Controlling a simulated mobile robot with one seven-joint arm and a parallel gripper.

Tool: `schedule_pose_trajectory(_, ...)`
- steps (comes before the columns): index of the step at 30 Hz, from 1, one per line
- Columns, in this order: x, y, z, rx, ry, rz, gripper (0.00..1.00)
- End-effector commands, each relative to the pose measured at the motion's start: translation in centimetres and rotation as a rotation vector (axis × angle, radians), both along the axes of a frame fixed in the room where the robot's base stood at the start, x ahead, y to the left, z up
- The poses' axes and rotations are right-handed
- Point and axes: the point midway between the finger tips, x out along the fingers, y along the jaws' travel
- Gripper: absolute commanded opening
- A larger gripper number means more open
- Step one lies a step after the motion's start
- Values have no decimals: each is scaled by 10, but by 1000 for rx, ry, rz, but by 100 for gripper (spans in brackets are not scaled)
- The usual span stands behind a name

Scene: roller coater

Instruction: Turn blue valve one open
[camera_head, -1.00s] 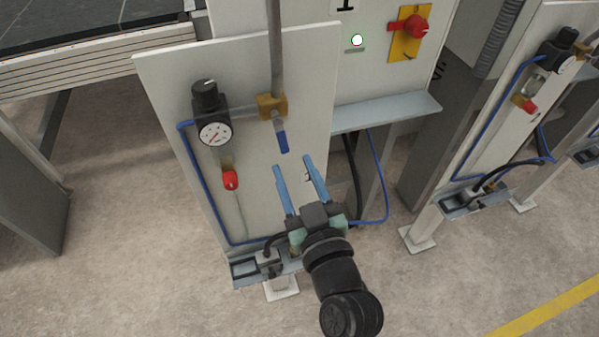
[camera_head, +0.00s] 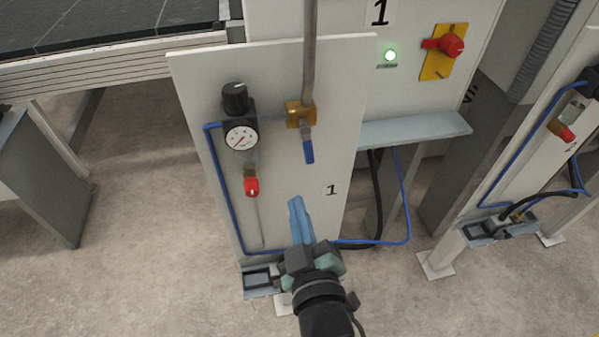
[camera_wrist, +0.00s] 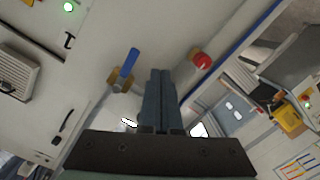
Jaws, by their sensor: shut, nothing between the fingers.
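The blue valve handle (camera_head: 308,151) hangs downward from a brass valve body (camera_head: 300,114) on a grey vertical pipe, on the white panel (camera_head: 350,75) marked 1. In the wrist view the blue handle (camera_wrist: 130,62) and brass body (camera_wrist: 121,79) show left of the fingers. My gripper (camera_head: 296,205) is below the handle in the head view, apart from it. Its blue fingers are together with nothing between them; they also show shut in the wrist view (camera_wrist: 160,75).
A pressure gauge (camera_head: 240,135) and a red knob (camera_head: 251,186) sit left of the valve. A blue hose (camera_head: 222,190) runs down the panel. A red switch on a yellow plate (camera_head: 443,50) and a grey shelf (camera_head: 415,128) are to the right. The panel around the handle is clear.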

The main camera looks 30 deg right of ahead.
Motion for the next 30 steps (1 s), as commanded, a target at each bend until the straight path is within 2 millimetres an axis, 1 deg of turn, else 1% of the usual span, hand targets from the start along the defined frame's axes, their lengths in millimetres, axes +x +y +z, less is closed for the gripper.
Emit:
schedule_pose_trajectory(1,1,7,-8,-81,39,0,0)
schedule_pose_trajectory(3,2,15,-13,-197,90,-4,0)
schedule_pose_trajectory(8,2,29,-18,-467,191,-26,0)
schedule_pose_trajectory(12,0,40,-13,-701,260,-61,0)
schedule_pose_trajectory(18,-5,52,2,-960,317,-124,0)
schedule_pose_trajectory(21,-6,56,9,-1035,329,-147,0)
schedule_pose_trajectory(25,-6,58,14,-1075,336,-160,0)
schedule_pose_trajectory(28,-1,54,16,-1081,336,-162,0)
schedule_pose_trajectory(30,7,50,17,-1080,336,-164,0)
